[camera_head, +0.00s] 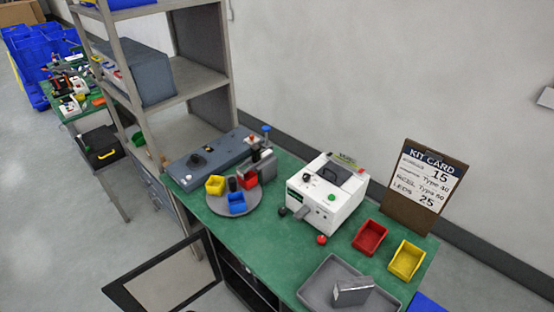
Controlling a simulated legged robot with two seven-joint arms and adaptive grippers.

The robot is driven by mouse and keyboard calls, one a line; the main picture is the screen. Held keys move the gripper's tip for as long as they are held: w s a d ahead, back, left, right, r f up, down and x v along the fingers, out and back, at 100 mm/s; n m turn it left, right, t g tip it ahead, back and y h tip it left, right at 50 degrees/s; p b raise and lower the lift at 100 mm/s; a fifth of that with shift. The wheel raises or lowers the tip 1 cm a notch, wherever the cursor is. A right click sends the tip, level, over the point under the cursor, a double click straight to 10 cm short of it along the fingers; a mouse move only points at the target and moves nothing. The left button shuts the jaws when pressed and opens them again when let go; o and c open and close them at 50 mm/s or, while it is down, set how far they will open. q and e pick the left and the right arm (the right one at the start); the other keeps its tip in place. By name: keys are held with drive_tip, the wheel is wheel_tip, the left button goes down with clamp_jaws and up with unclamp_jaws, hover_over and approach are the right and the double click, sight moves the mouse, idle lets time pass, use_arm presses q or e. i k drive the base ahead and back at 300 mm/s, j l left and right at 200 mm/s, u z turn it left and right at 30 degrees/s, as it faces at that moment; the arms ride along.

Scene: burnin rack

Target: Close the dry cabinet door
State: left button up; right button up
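The dry cabinet door (168,278) is the dark-framed panel with a pale pane at the bottom of the head view. It stands swung open, out to the left from the green-topped bench. The dark cabinet opening (245,282) shows under the bench's front edge, with shelf edges inside. The lower part of the door and of the cabinet is cut off by the picture's bottom edge. Neither of my grippers is in view.
The bench top (265,255) holds a round tray (216,223) of small bins, a white machine (328,197), red and yellow bins and a grey tray (318,278). A metal shelf rack (190,88) stands behind the door. Open floor (75,225) lies left.

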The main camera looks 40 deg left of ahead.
sight(116, 290)
drive_tip(key=k+j+z, duration=0.35)
drive_tip(key=k+j, duration=1.2)
drive_tip(key=k+j+z, duration=0.1)
drive_tip(key=k+j, duration=0.15)
drive_tip(key=j, duration=0.35)
drive_tip(key=k+j+z, duration=0.15)
drive_tip(key=j, duration=0.4)
drive_tip(key=k+j+z, duration=0.1)
drive_tip(key=k+j, duration=0.3)
drive_tip(key=j, duration=0.15)
drive_tip(key=k+j+z, duration=0.15)
drive_tip(key=k+j, duration=0.15)
drive_tip(key=j, duration=0.25)
drive_tip(key=k+j+z, duration=0.1)
drive_tip(key=k+j, duration=0.25)
drive_tip(key=j, duration=0.55)
drive_tip(key=k+j+z, duration=0.1)
drive_tip(key=j, duration=0.35)
drive_tip(key=k+j, duration=0.1)
drive_tip(key=j, duration=0.3)
